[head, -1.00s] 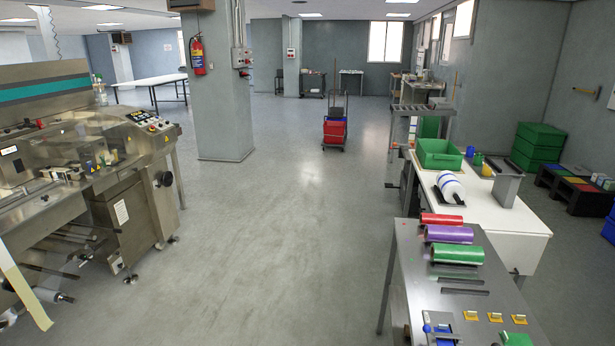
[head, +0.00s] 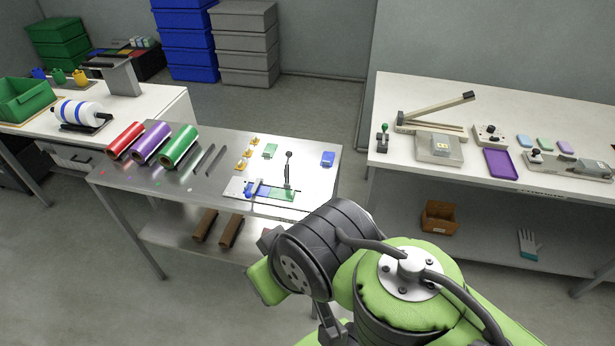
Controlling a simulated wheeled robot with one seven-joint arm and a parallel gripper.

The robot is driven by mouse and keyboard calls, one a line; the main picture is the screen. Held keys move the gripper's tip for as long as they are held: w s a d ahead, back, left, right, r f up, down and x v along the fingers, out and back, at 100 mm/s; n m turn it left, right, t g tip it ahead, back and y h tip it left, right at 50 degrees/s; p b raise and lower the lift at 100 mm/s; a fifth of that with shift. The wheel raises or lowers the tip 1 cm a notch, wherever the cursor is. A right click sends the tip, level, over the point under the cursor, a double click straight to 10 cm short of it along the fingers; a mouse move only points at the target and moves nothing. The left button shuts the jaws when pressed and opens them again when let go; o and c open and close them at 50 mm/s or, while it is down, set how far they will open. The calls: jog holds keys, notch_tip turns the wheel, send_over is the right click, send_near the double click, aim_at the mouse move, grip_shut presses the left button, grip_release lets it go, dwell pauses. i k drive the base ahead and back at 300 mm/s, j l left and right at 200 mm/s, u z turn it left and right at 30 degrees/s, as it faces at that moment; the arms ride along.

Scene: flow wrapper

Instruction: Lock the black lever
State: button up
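A black lever (head: 288,168) stands roughly upright on a small fixture on the steel table, with a dark knob at its top. The fixture's pale base plate (head: 233,188) also carries a blue part (head: 251,187) at its left and a green part (head: 281,195) beside the lever's foot. My green and black arm fills the lower middle of the head view, in front of the table and apart from the lever. I cannot make out my gripper's fingers.
The steel table (head: 225,150) also bears red (head: 124,140), purple (head: 151,143) and green (head: 180,146) rolls, yellow clips and a blue block (head: 328,159). A white bench (head: 400,172) at right holds a long-handled device (head: 436,112) and a small green-knobbed lever (head: 383,138).

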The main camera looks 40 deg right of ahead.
aim_at(288, 154)
jog(key=i+j+z, duration=0.2)
jog(key=z, duration=0.3)
jog(key=i+j+z, duration=0.3)
jog(key=z, duration=0.15)
jog(key=i+j+z, duration=0.15)
jog(key=j+z, duration=0.2)
jog(key=z, duration=0.15)
jog(key=i+j+z, duration=0.15)
jog(key=j+z, duration=0.35)
jog(key=i+j+z, duration=0.15)
jog(key=z, duration=0.2)
jog(key=u, duration=0.5)
jog(key=i+u, duration=0.1)
jog(key=u, duration=0.4)
jog(key=i+u, duration=0.1)
jog(key=u, duration=0.9)
jog(key=i+l+u, duration=0.1)
jog(key=u, duration=0.4)
